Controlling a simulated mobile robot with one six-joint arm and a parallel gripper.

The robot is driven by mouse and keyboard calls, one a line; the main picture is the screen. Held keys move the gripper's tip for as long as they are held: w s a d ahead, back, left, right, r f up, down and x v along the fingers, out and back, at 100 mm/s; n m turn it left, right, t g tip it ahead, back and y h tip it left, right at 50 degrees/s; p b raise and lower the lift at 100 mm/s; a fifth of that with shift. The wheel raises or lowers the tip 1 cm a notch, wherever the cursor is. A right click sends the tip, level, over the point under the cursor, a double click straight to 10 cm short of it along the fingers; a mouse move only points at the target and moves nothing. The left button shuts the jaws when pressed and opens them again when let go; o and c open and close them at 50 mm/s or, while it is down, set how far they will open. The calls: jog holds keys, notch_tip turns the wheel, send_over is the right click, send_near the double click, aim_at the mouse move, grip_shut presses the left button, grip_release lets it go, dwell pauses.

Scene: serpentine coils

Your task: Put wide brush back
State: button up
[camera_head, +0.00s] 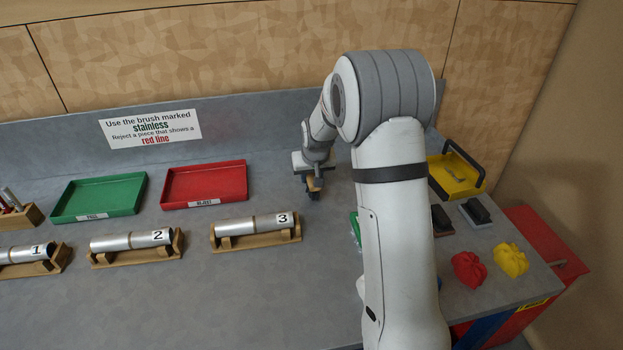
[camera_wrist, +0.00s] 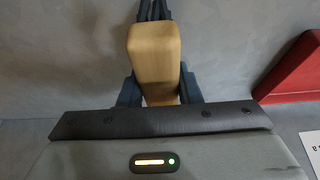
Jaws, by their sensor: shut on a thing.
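My gripper (camera_head: 313,192) is above the grey bench, right of the red tray, and shut on a pale wooden block-like handle. In the wrist view this handle, apparently the wide brush (camera_wrist: 154,55), sits between my dark fingers. Its bristles and any marking cannot be made out. I cannot tell whether its lower end touches the bench.
Red (camera_head: 205,182) and green (camera_head: 98,196) trays stand at the back. Numbered tubes on wooden cradles, such as tube 3 (camera_head: 252,225), lie in front. Right of my arm are a yellow tray (camera_head: 455,176), dark blocks (camera_head: 476,212), and red (camera_head: 468,269) and yellow (camera_head: 510,260) cloths.

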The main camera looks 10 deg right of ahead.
jog(key=shift+f, duration=1)
jog(key=o, duration=1)
jog(key=shift+r, duration=0.15)
jog(key=b+v, duration=0.1)
jog(key=v, duration=1)
jog(key=shift+s+r, duration=0.15)
jog(key=shift+r, duration=0.2)
jog(key=shift+g, duration=0.8)
jog(key=s+r, duration=0.1)
jog(key=s, duration=0.9)
jog(key=s+r, duration=0.1)
jog(key=s, duration=1)
jog(key=s+r, duration=0.2)
jog(key=s, duration=0.9)
jog(key=shift+s+d, duration=0.15)
